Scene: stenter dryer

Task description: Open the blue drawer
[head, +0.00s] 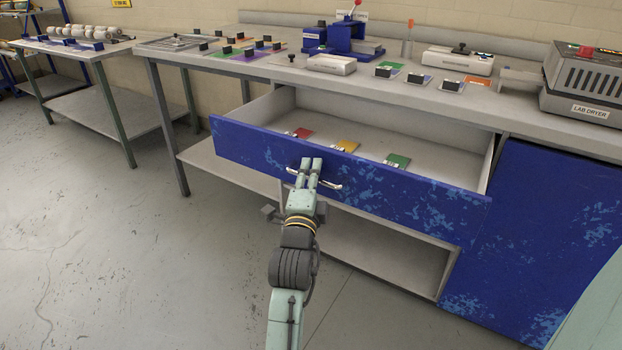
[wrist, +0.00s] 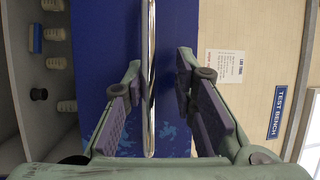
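The blue drawer (head: 400,190) under the workbench stands pulled out, with its open top showing red, yellow and green cards inside. Its front is blue with worn pale patches and carries a silver bar handle (head: 331,186). My gripper (head: 311,164) is at the handle, in front of the drawer's middle. In the wrist view the handle bar (wrist: 150,40) runs between the two fingers of my gripper (wrist: 163,78). The left finger is close to the bar and a gap shows on the right finger's side, so the gripper looks open around it. Whether the left finger touches cannot be told.
The workbench top (head: 300,75) holds several small blocks and cards, a blue device (head: 345,40) and a lab dryer (head: 585,85) at right. A blue cabinet panel (head: 550,230) stands right of the drawer. A side table (head: 75,45) is at far left. The floor at left is clear.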

